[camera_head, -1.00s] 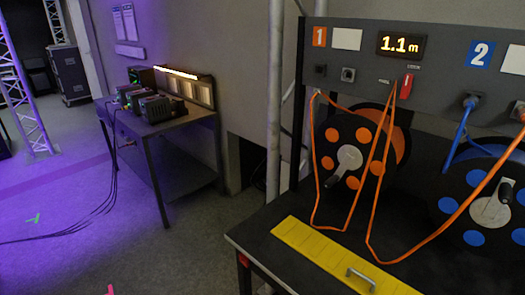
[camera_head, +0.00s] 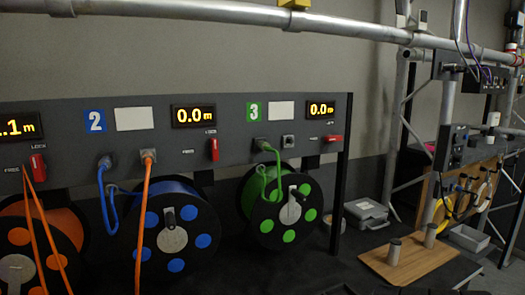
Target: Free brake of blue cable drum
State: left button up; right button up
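The blue cable drum (camera_head: 176,235) stands below the panel section marked 2, with blue discs on a black flange and a grey hub with a crank. Its red brake lever (camera_head: 213,149) is on the panel under the 0.0 m display (camera_head: 193,115). The lever stands upright below the LOCK label, with the FREE label to its left. A blue cable (camera_head: 104,190) runs from a plug on the panel toward the drum. An orange cable (camera_head: 143,215) hangs from a neighbouring socket across the drum's left part. Neither of my grippers is in view.
An orange drum (camera_head: 35,240) is at left and a green drum (camera_head: 283,208) at right, each with a red lever above. A wooden board (camera_head: 410,260) with two grey cylinders lies at right. A metal pipe (camera_head: 230,14) crosses the top.

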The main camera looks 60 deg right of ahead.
aim_at(214, 149)
jog(key=z, duration=1.6)
